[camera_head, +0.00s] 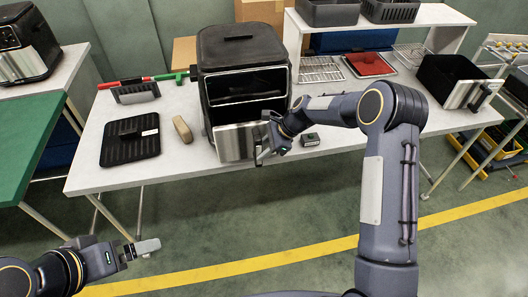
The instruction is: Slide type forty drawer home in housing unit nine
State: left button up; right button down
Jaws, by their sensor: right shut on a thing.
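The black fryer housing (214,60) stands upright at the middle of the white table. A drawer with a brushed silver front (232,143) is at its lower front; I cannot tell how far it is inside. My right gripper (262,153) is at the right part of that front, shut on the drawer's handle, which the gripper mostly hides. My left gripper (150,247) hangs over the floor at lower left, away from the table; its jaw gap is not clear. No type or unit label is readable.
A second silver-fronted black drawer (437,73) sits on the table at right. A black grill plate (118,150), brown block (182,129), small grey box (310,140), wire rack (320,70) and red tray (369,64) lie around. The table's front strip is mostly clear.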

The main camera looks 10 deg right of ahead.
jog(key=shift+w+r, duration=0.15)
jog(key=shift+w, duration=0.5)
jog(key=shift+f, duration=0.4)
jog(key=shift+w+a, duration=0.1)
jog(key=shift+w, duration=4.35)
jog(key=shift+a+f, duration=0.1)
